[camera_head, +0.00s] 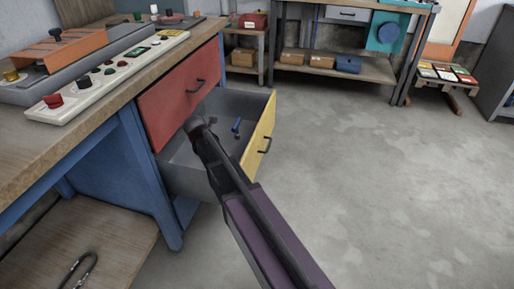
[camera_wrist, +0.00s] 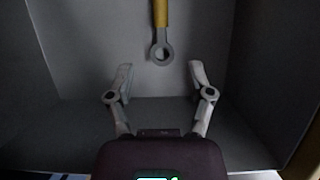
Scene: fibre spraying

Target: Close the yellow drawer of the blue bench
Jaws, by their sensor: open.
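The yellow drawer (camera_head: 259,134) of the blue bench (camera_head: 146,178) stands pulled out, with its grey inside showing and a dark handle (camera_head: 265,145) on its front. My gripper (camera_head: 199,123) is over or inside the open drawer, on the bench side of the yellow front. In the wrist view my gripper (camera_wrist: 160,80) has its two fingers spread wide with nothing between them. Grey drawer walls (camera_wrist: 90,50) surround it there. A ring-ended tool (camera_wrist: 161,50) with a yellow handle lies ahead of the fingers. The head view shows a small blue item (camera_head: 237,126) in the drawer.
A shut red drawer (camera_head: 180,94) sits directly above the yellow one. The worktop (camera_head: 80,118) carries a control panel (camera_head: 110,76). Another workbench (camera_head: 335,67) and a sample rack (camera_head: 446,73) stand behind. The floor (camera_head: 385,190) to the right is clear.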

